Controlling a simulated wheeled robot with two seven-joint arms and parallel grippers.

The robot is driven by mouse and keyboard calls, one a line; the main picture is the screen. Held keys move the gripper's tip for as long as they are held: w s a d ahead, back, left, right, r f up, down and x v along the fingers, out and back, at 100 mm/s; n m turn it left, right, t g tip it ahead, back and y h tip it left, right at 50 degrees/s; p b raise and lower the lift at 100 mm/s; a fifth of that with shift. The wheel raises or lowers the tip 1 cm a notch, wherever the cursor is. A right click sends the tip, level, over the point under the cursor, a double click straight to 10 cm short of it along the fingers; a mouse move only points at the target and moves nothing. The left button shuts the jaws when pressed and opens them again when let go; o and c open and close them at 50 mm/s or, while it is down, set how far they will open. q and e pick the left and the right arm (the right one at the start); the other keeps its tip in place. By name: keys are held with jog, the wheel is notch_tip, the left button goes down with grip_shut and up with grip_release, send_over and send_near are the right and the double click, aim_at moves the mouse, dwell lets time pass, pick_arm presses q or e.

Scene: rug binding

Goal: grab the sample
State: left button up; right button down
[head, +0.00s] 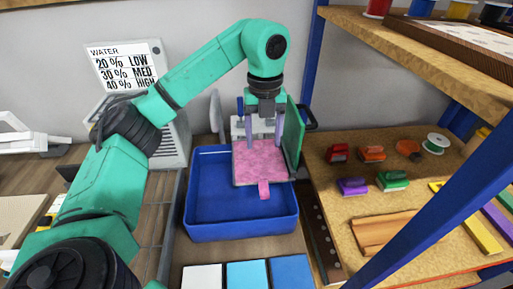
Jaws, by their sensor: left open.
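The pink, textured square sample (258,165) has a small pink tab at its front edge. It sits at the back right of the blue tray (241,228), overlapping the tray's opening in the head view. My left gripper (264,142) points down over the back part of the sample. Its two pale fingers are apart, with nothing visible held between them. I cannot tell whether the fingertips touch the sample. My right gripper is out of view.
A green upright panel (294,137) stands close to the right of the gripper. A cork-coloured shelf (330,210) with several coloured clips, a spool and strips lies to the right, behind a blue post. White, light-blue and blue squares lie in front of the tray. A water sign (127,68) stands behind my arm.

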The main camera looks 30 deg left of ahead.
pick_arm(q)
jog(key=b, duration=0.2)
send_over(263, 183)
jog(key=f, duration=0.6)
jog(key=shift+s+d, duration=0.25)
jog(key=shift+s, duration=0.05)
jog(key=f+p, duration=0.1)
jog(key=f, duration=0.2)
jog(key=f+p, duration=0.2)
jog(key=f, duration=0.1)
jog(key=shift+w+a+f, duration=0.1)
jog(key=shift+w+a, duration=0.1)
jog(key=shift+f+p, duration=0.3)
jog(key=shift+f, duration=0.15)
jog(key=shift+w, duration=0.1)
jog(key=c, duration=1)
grip_shut()
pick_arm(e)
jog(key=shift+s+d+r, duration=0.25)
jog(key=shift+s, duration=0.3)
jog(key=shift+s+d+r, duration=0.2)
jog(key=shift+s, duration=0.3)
